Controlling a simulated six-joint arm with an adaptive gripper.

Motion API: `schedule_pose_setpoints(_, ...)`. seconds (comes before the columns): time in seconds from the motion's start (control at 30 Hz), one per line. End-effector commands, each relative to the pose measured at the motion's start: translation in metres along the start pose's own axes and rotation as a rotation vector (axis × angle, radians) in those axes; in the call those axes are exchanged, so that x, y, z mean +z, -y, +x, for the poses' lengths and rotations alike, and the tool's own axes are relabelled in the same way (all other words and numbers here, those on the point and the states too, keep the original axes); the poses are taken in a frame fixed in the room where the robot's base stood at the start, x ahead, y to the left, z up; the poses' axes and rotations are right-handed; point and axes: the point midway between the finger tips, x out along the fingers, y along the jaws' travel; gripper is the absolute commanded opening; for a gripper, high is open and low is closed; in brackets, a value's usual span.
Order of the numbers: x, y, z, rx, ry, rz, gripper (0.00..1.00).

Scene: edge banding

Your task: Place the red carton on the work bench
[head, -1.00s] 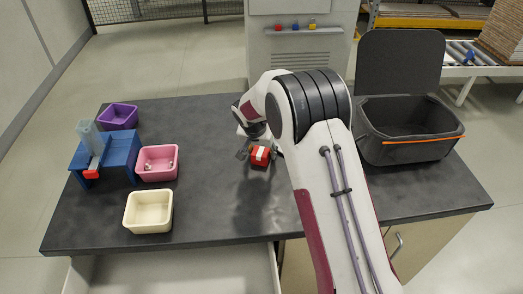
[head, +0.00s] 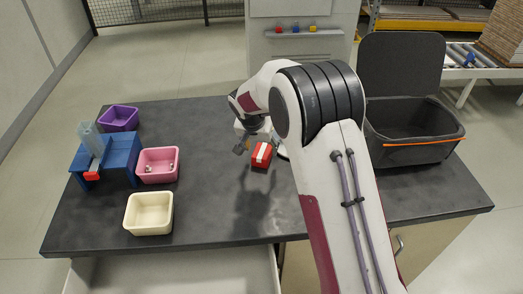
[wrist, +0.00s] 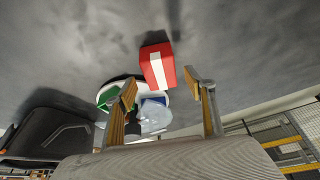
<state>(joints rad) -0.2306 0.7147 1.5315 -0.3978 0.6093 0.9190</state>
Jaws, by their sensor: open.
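The red carton (head: 261,155) with a white stripe rests on the dark work bench (head: 215,205), near its middle. In the wrist view the carton (wrist: 158,66) lies just beyond my fingertips, nearer the right finger, with its striped face visible. My gripper (wrist: 162,88) is open and empty, its two fingers spread apart. In the head view my gripper (head: 260,146) is just above and behind the carton, and my arm hides part of it. I cannot tell whether a finger still touches the carton.
A round white dish (wrist: 110,92) with green and blue parts lies beside the carton. Purple (head: 119,118), pink (head: 157,176) and cream (head: 148,226) bins and a blue fixture (head: 122,155) stand left. An open grey case (head: 410,153) stands right. The bench's front middle is clear.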

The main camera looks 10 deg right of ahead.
Motion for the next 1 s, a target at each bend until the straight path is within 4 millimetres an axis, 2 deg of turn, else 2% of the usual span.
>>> schedule_pose_setpoints(0.3,-0.001,0.000,-0.044,-0.001,-0.002,-0.001,0.54)
schedule_pose_setpoints(0.5,0.000,0.000,-0.065,0.000,0.000,0.000,0.54)
schedule_pose_setpoints(0.7,0.000,0.000,-0.074,-0.001,0.000,0.000,0.54)
schedule_pose_setpoints(1.0,0.000,0.000,-0.074,0.000,0.000,0.000,0.54)
